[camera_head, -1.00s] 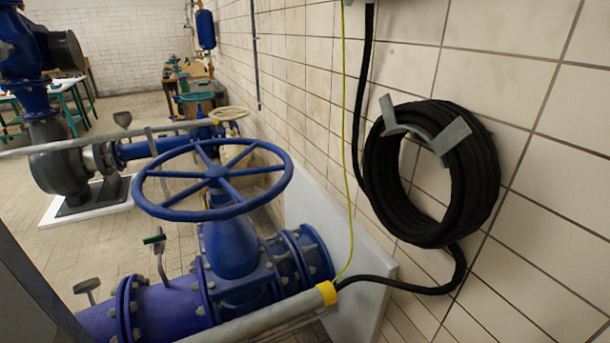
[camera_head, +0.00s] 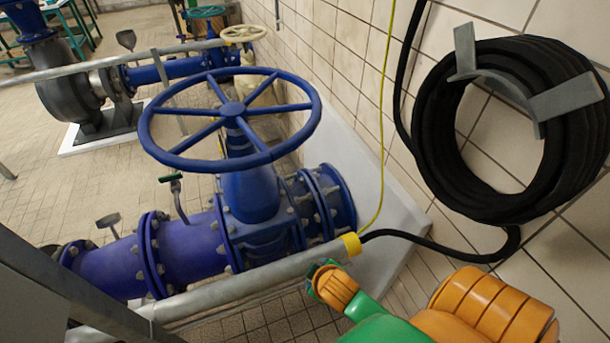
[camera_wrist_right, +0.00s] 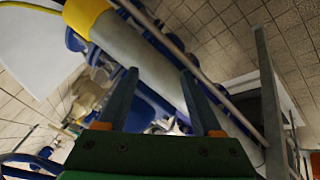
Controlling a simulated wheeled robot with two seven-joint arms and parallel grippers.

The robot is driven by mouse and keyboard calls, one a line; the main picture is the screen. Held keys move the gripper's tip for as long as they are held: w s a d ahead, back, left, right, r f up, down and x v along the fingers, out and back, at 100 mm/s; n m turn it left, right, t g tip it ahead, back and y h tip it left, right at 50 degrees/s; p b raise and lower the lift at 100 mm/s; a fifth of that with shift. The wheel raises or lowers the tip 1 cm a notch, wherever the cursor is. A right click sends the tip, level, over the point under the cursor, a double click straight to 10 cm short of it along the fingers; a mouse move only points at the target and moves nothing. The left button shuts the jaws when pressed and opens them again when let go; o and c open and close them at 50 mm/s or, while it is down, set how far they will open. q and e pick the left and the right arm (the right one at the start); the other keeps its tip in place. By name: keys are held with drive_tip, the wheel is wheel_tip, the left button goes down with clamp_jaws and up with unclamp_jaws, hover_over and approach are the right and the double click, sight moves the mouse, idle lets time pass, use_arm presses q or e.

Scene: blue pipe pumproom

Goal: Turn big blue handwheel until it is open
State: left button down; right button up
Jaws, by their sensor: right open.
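The big blue handwheel (camera_head: 231,110) sits level on top of the blue valve body (camera_head: 252,200) in the middle left of the head view. Its spokes and whole rim show, with no gripper touching it. My right gripper (camera_head: 320,272) is low in the head view, below and right of the wheel, near the grey rail. In the right wrist view its two fingers (camera_wrist_right: 160,95) are apart with nothing held between them, and the rail lies beyond them. Blue curved bars at that view's lower left may be the wheel; I cannot tell. My left gripper is out of view.
A grey rail (camera_head: 235,282) with a yellow band (camera_head: 351,245) runs in front of the valve. A coiled black hose (camera_head: 440,130) hangs on the tiled wall at the right. A smaller cream handwheel (camera_head: 243,34) stands behind. The space above the blue wheel is clear.

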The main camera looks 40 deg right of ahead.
drive_tip(key=w+d+r+n+t+h, duration=0.35)
drive_tip(key=w+d+r+t, duration=0.2)
drive_tip(key=w+r, duration=0.45)
drive_tip(key=n+t+h, duration=0.2)
drive_tip(key=n+t, duration=0.2)
drive_tip(key=n, duration=0.1)
approach(305, 139)
drive_tip(key=f+x, duration=0.1)
drive_tip(key=x, duration=0.4)
drive_tip(key=shift+t, duration=0.25)
drive_tip(key=x, duration=0.4)
drive_tip(key=r+p+x, duration=0.1)
drive_tip(key=x, duration=0.1)
drive_tip(key=shift+w, duration=0.1)
drive_tip(key=shift+w+d, duration=0.25)
drive_tip(key=shift+w, duration=0.2)
drive_tip(key=shift+s, duration=0.1)
clamp_jaws()
